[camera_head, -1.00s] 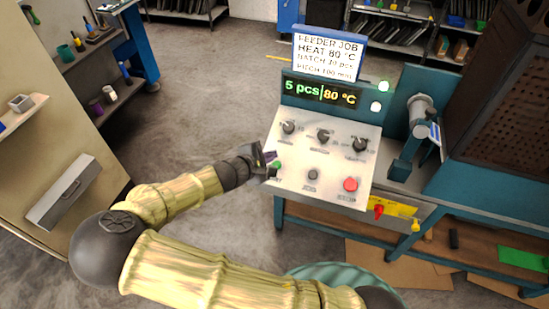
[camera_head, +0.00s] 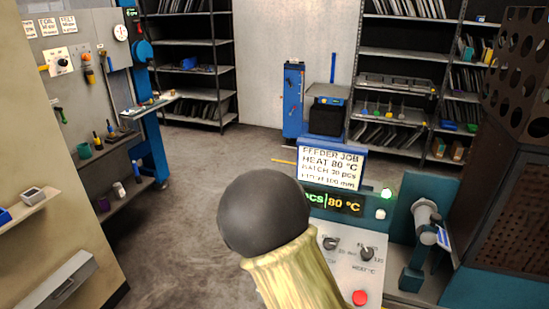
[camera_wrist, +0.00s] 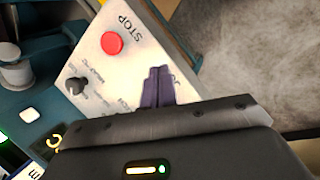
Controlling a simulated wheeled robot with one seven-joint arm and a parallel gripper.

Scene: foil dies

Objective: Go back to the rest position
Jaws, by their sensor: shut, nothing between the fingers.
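My gripper (camera_wrist: 158,85) shows in the wrist view with its two dark fingers together and nothing between them. It is over the sloped light control panel (camera_wrist: 95,65), near the red stop button (camera_wrist: 112,43); I cannot tell the exact gap. In the head view my raised arm hides the gripper and the left part of the panel (camera_head: 338,283). Two dark knobs and the red button (camera_head: 360,297) show there.
The display (camera_head: 345,204) reads 80 °C, its left end hidden by my arm. A job card (camera_head: 331,169) stands above it. A lamp (camera_head: 387,193) glows green. A perforated dark cabinet (camera_head: 510,180) stands at right, a tool board (camera_head: 85,70) at left. The floor between is open.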

